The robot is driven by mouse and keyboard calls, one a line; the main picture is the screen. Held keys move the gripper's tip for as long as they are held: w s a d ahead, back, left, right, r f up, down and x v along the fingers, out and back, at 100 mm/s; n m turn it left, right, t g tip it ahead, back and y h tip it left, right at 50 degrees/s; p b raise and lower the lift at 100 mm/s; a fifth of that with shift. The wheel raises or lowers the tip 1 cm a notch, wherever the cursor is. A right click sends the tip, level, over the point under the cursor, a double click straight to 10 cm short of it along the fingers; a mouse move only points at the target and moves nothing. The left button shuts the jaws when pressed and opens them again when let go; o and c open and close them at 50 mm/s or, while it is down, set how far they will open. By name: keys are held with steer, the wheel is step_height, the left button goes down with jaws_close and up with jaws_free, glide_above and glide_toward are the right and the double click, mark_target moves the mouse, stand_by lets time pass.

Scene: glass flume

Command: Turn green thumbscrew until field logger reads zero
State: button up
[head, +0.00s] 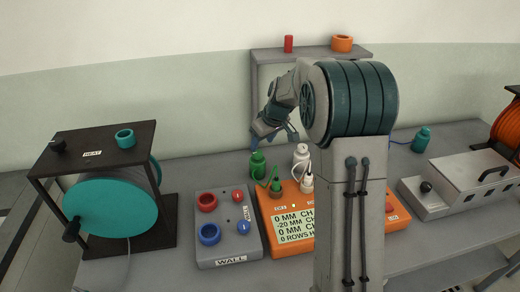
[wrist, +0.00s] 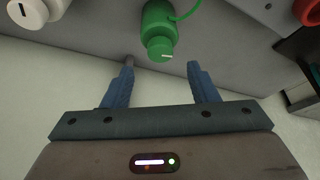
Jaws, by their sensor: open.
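The green thumbscrew (wrist: 160,48) is a small knob with a white mark, on a green bottle-shaped body (wrist: 158,18) with a green cord. In the head view the green body (head: 257,165) stands behind the orange field logger (head: 285,243). My gripper (wrist: 161,67) is open and empty, its blue fingers spread with the thumbscrew just beyond and between the tips, apparently untouched. In the head view my gripper (head: 273,140) hangs above the green body. The logger's display (head: 293,224) shows lines starting 0 MM, -20 MM, 0 MM and 0 ROWS; my arm hides its right part.
A white body (head: 301,154) with its own knob stands close right of the green one. A grey WALL box (head: 226,255), a teal reel (head: 112,217) in a dark frame, a metal box (head: 475,178) and a shelf (head: 312,53) surround the bench.

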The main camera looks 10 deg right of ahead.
steer(key=v, duration=0.8)
steer(key=s+a+f+m, duration=0.1)
steer(key=s+m, duration=0.1)
steer(key=s, duration=0.8)
steer(key=s+a+f+m+h, duration=0.1)
steer(key=s+m, duration=0.1)
steer(key=s, duration=0.9)
steer(key=s+a+f+m+g+h, duration=0.1)
steer(key=s+f+m, duration=0.1)
steer(key=s, duration=0.8)
steer(key=shift+s, duration=0.35)
